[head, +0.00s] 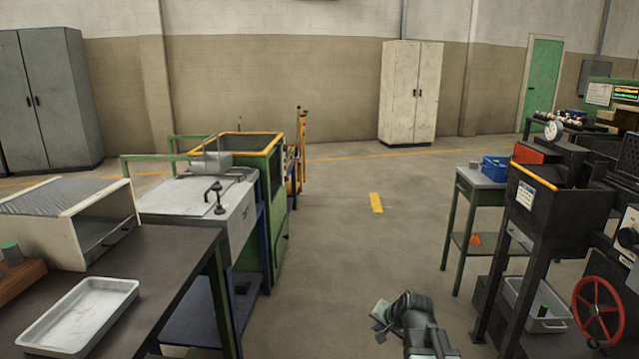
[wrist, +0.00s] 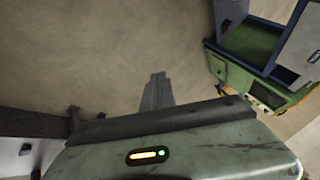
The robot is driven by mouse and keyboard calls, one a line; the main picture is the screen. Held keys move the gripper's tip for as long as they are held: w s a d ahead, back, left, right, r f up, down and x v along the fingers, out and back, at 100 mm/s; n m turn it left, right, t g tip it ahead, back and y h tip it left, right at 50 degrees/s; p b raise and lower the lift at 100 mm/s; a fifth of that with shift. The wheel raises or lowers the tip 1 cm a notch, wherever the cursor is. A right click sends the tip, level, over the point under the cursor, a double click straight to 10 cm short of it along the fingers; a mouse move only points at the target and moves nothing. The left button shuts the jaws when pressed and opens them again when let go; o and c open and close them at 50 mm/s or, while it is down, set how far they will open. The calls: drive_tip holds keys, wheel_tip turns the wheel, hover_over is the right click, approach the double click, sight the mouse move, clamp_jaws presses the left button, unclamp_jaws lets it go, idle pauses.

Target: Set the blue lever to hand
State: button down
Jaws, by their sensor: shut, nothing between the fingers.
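I cannot make out a blue lever in either view. My gripper (head: 381,314) is at the bottom of the head view, right of centre, over open floor. It is shut and empty, and it is apart from the benches and machines on both sides. In the wrist view the gripper (wrist: 157,84) shows as a narrow grey shape against the bare floor.
A dark bench (head: 165,262) with a white tray (head: 82,312) stands at left, beside a green machine (head: 273,205). At right are a green side table (head: 466,181) with a blue bin (head: 495,168) and a black machine with a red handwheel (head: 598,309). The middle floor is clear.

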drive_tip(key=s+a+f+n+g, duration=0.3)
drive_tip(key=s+a, duration=0.2)
drive_tip(key=s, duration=0.3)
drive_tip(key=s+d+n+g+h+p, duration=0.2)
drive_tip(key=s+d+n+g, duration=0.15)
drive_tip(key=s, duration=0.55)
wheel_tip(320, 180, up, 22)
drive_tip(key=p, duration=2.1)
drive_tip(key=shift+w+p, duration=0.25)
drive_tip(key=shift+p, duration=0.1)
drive_tip(key=shift+g, duration=0.25)
